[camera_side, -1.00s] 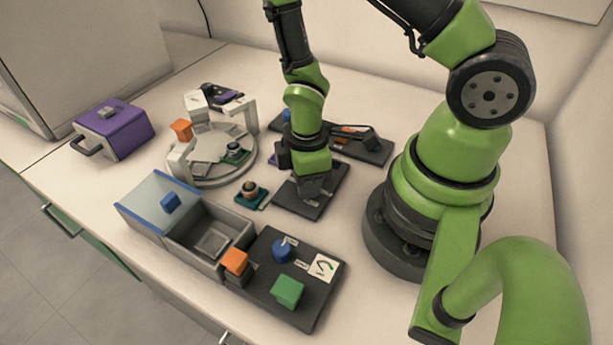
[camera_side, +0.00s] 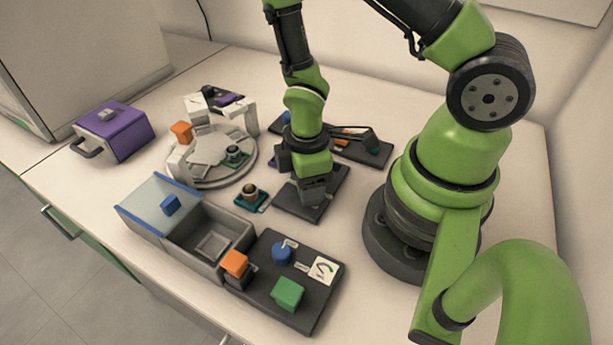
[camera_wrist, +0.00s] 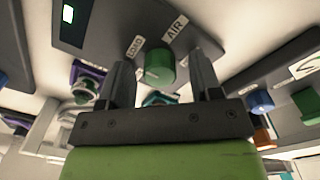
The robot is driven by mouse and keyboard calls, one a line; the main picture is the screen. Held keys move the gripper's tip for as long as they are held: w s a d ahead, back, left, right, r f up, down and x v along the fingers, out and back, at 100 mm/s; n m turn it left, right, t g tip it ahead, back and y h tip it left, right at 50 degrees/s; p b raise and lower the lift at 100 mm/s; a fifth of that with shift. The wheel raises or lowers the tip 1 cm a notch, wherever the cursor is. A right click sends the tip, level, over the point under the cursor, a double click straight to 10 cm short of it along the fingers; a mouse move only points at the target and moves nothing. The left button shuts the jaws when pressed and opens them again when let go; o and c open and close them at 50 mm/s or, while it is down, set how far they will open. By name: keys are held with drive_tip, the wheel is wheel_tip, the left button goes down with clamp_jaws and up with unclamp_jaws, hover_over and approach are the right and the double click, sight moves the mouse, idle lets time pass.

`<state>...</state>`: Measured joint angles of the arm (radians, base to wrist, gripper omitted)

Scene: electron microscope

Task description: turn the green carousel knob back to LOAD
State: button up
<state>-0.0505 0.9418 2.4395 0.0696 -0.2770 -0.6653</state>
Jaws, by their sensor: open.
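The green carousel knob (camera_wrist: 159,66) stands on a dark panel in the wrist view, with a LOAD label (camera_wrist: 135,46) and an AIR label (camera_wrist: 175,28) beyond it. A pale mark shows on its face, but I cannot tell exactly which label it lines up with. My gripper (camera_wrist: 161,72) is open, with one finger on each side of the knob and a gap to both. In the side view my gripper (camera_side: 314,198) is low over the dark panel (camera_side: 292,204) and hides the knob.
A round white carousel (camera_side: 213,178) with an orange block (camera_side: 182,132) stands left. A small teal-based piece (camera_side: 250,197) lies close left of the panel. A grey bin (camera_side: 195,262) and a dark panel with blue and green knobs (camera_side: 310,312) are in front.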

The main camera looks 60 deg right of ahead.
drive_tip(key=shift+r, duration=0.15)
wheel_tip(320, 180, up, 10)
idle(0.5)
drive_tip(key=s+a+r+m+t+y, duration=0.1)
drive_tip(key=s+r+m+t, duration=0.1)
drive_tip(key=r+m, duration=0.4)
drive_tip(key=s+r+m+t+y, duration=0.1)
drive_tip(key=s+r+m+t, duration=0.2)
drive_tip(key=r, duration=1)
drive_tip(key=m+t, duration=0.2)
drive_tip(key=m, duration=0.2)
drive_tip(key=shift+s+a+r, duration=0.25)
drive_tip(key=shift+a, duration=0.1)
